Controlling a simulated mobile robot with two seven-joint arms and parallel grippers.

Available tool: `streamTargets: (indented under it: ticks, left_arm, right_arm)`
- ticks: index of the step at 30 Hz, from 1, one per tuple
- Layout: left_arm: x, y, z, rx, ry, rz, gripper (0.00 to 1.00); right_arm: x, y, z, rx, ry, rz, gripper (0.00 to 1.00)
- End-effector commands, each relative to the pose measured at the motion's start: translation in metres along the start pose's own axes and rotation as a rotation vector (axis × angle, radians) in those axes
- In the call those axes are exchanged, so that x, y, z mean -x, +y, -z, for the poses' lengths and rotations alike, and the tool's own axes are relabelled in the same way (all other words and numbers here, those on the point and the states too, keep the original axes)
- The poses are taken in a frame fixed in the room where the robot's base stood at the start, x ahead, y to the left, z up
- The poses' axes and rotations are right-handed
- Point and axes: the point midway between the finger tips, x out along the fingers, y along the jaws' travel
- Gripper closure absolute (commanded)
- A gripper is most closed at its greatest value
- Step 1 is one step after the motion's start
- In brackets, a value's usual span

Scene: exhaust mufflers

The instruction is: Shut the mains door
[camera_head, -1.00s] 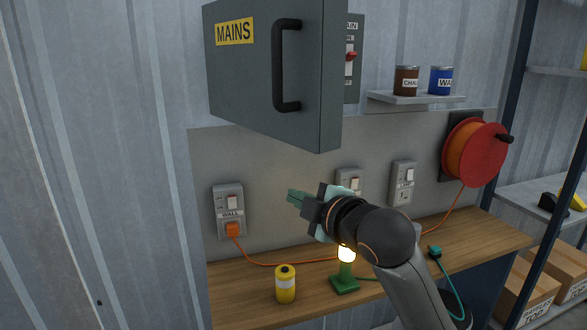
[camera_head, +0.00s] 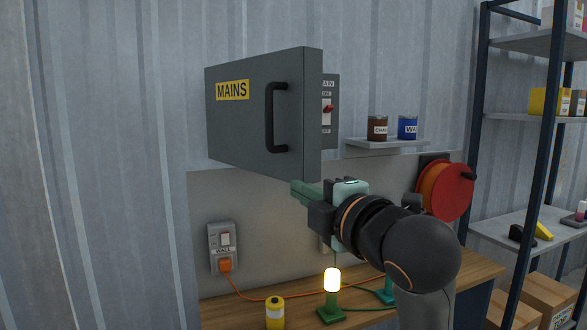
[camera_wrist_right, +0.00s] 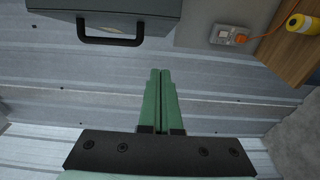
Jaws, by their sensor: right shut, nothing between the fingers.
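The grey mains door (camera_head: 235,125) carries a yellow MAINS label and a black handle (camera_head: 275,118). It stands swung open from the mains box, whose panel with a red switch (camera_head: 329,108) shows behind its right edge. My right gripper (camera_head: 297,188) is shut and empty, just below the door's lower right corner in the head view. In the right wrist view its green fingers (camera_wrist_right: 160,75) are together, and the door (camera_wrist_right: 125,8) with its handle (camera_wrist_right: 110,40) lies beyond them at upper left, apart from the tips. My left gripper is not in view.
A small shelf (camera_head: 385,141) with two cans is right of the box. An orange reel (camera_head: 445,190) hangs farther right. The bench (camera_head: 235,312) below holds a lit lamp (camera_head: 331,283) and a yellow canister (camera_head: 275,312). The wall left of the door is clear.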

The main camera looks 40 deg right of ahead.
Motion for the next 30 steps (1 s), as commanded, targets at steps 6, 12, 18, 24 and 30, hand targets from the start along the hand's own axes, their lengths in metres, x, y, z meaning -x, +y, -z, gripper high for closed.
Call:
streamTargets:
  ticks: [6, 12, 18, 24, 30]
  left_arm:
    - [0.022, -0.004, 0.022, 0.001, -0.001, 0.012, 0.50]
    - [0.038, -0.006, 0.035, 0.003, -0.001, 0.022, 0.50]
    - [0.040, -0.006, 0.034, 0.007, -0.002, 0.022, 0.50]
    - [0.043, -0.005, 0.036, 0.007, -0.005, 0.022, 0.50]
    - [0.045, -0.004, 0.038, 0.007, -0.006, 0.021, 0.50]
  right_arm:
    - [-0.010, 0.005, 0.000, -0.003, 0.001, 0.006, 1.00]
    - [-0.015, 0.005, -0.001, 0.000, -0.002, 0.006, 1.00]
    - [-0.052, 0.000, -0.001, -0.003, -0.003, 0.003, 1.00]
    - [-0.091, 0.000, -0.001, -0.002, -0.003, 0.003, 1.00]
    - [-0.098, 0.000, -0.029, 0.001, -0.005, 0.003, 1.00]
